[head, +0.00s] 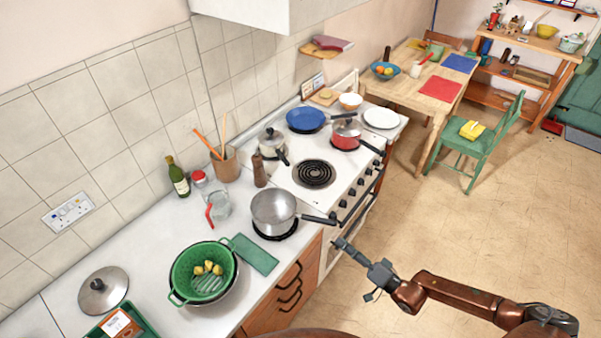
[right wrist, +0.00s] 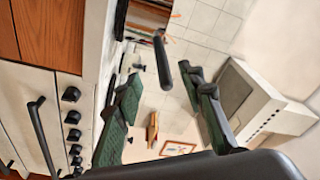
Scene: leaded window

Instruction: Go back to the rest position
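My right gripper (head: 342,243) reaches in from the lower right, in front of the stove. It is a little below the free end of the grey saucepan's handle in the head view. In the right wrist view its two dark green padded fingers (right wrist: 158,95) stand wide apart with nothing gripped between them. A dark bar, likely the saucepan handle (right wrist: 161,62), shows beyond and between the fingers. The grey saucepan (head: 273,211) sits on the front left burner, its handle pointing right over the stove edge. My left gripper is not in view.
The white stove (head: 335,187) with its knobs and oven rail is close to my right gripper. A green colander (head: 187,278), a green cloth (head: 254,255) and a glass jug (head: 219,206) stand or lie on the worktop. The floor (head: 470,230) to the right is free.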

